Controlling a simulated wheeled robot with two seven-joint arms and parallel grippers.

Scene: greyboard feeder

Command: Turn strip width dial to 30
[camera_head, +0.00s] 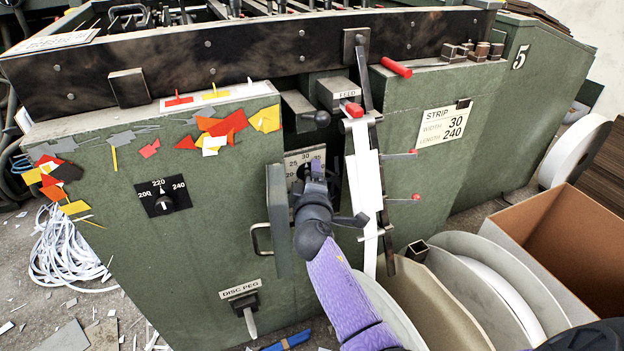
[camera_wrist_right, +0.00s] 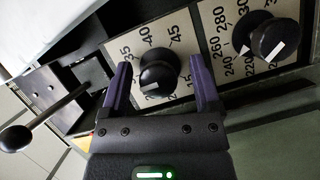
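The strip width dial is a black round knob (camera_wrist_right: 158,75) on a pale numbered plate in the right wrist view; 35, 40 and 45 are readable. A pale mark shows low on the knob, but I cannot tell which number it meets. My right gripper (camera_wrist_right: 162,88) is open, with one purple finger on each side of the knob and a small gap showing. It also shows in the head view (camera_head: 315,180). My left gripper is not in view.
A card (camera_head: 448,124) reads strip width 30, length 240. A second black knob (camera_wrist_right: 270,40) sits beside the dial in the wrist view. A ball-ended lever (camera_wrist_right: 45,120), a door handle (camera_head: 259,240) and a hanging white strip (camera_head: 365,180) are close by.

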